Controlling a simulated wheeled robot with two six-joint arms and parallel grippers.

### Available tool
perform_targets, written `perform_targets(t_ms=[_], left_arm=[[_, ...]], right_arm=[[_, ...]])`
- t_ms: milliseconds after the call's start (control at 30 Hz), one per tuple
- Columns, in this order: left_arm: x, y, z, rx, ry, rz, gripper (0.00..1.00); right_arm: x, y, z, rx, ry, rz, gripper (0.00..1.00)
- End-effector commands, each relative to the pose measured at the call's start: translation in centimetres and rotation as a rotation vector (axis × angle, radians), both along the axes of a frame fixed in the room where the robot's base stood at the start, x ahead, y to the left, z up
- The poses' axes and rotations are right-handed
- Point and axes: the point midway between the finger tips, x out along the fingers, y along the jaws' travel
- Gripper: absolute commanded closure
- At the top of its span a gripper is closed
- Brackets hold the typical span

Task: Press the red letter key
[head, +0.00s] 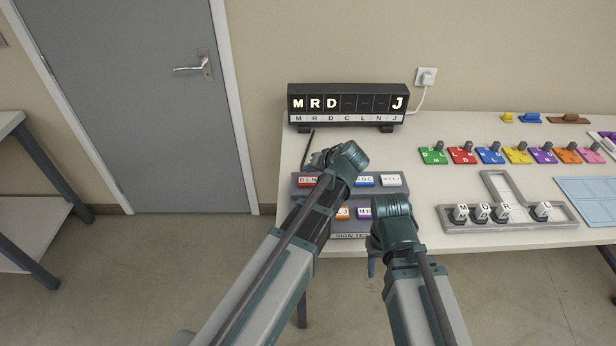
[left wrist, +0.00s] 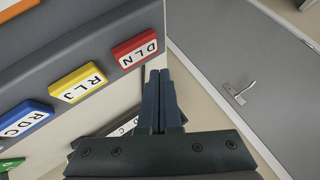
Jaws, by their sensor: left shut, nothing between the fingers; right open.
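The red letter key (head: 307,181) is at the upper left of the grey key panel (head: 407,190) in the head view, partly covered by my left arm. In the left wrist view the red key (left wrist: 135,50) reads DLN. My left gripper (left wrist: 160,75) is shut and empty, its tips just right of the red key in that view. In the head view my left wrist hides most of the fingers. My right gripper (head: 372,266) is open, low at the panel's front edge; its fingers are mostly hidden.
Other keys surround it, including a yellow key (left wrist: 78,83) and a blue key (head: 364,181). A black display (head: 347,98) reading M R D and J stands behind. A grey tray (head: 510,222) with lettered blocks and several coloured tiles lie right on the table (head: 440,125).

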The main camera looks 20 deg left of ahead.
Motion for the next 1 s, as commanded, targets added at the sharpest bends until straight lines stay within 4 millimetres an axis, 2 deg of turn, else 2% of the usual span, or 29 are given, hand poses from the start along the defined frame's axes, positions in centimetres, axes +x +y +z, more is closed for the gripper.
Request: perform_targets(t_ms=[33,300,1000], left_arm=[[0.0,0.0,1.1,0.000,0.000,0.000,1.00],[0.0,0.0,3.4,0.000,0.000,0.000,1.00],[0.0,0.0,3.3,0.000,0.000,0.000,1.00]], right_arm=[[0.0,0.0,1.1,0.000,0.000,0.000,0.50],[0.0,0.0,3.4,0.000,0.000,0.000,0.50],[0.0,0.0,3.3,0.000,0.000,0.000,0.50]])
